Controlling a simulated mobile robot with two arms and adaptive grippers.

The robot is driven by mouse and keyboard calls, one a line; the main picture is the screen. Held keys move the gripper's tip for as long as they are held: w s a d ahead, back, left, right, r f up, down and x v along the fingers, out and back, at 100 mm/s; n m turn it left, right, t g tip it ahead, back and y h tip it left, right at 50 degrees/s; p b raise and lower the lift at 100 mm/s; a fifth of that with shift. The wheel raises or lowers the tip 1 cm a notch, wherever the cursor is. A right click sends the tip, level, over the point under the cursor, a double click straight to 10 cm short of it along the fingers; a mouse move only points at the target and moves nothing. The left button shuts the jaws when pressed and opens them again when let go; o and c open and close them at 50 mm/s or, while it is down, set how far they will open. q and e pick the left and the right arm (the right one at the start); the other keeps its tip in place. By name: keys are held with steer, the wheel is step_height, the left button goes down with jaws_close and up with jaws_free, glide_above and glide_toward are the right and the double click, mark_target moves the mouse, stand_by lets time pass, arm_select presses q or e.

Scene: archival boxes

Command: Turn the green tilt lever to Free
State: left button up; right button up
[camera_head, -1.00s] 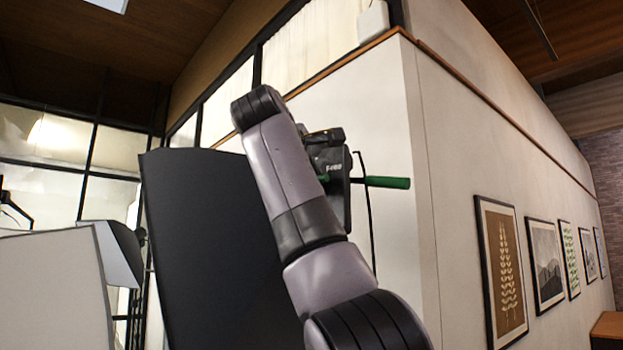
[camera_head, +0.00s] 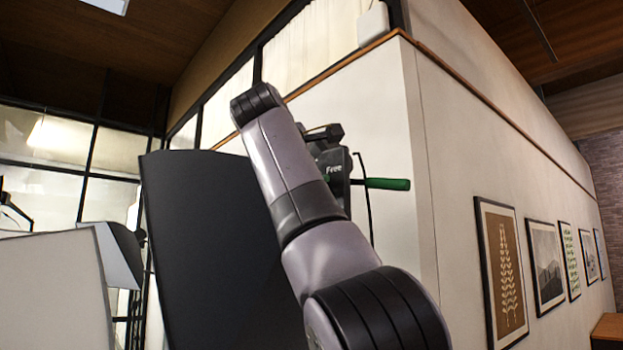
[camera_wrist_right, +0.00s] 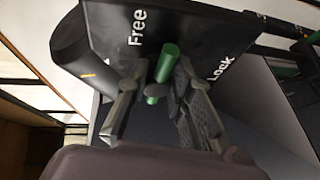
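A green lever (camera_wrist_right: 168,62) shows in the right wrist view in front of a dark panel (camera_wrist_right: 185,35) marked "Free" at the left and "Lock" at the right. It stands between the fingers of my right gripper (camera_wrist_right: 162,80), which are apart on either side of it. Whether a finger touches it I cannot tell. In the head view the panel (camera_head: 333,158) shows its "Free" label, and my right arm hides the gripper and most of the lever. My left gripper is not in view.
Another green handle (camera_head: 387,184) sticks out to the right of the device in the head view, with a thin dark cable beside it. A large dark board (camera_head: 205,250) stands left of my arm. A pale wall with framed pictures (camera_head: 502,270) runs along the right.

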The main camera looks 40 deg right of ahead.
steer(key=shift+o, duration=1)
steer(key=shift+w, duration=0.1)
steer(key=shift+a, duration=0.1)
steer(key=v, duration=1.2)
steer(key=shift+w+f, duration=0.1)
steer(key=shift+f, duration=0.05)
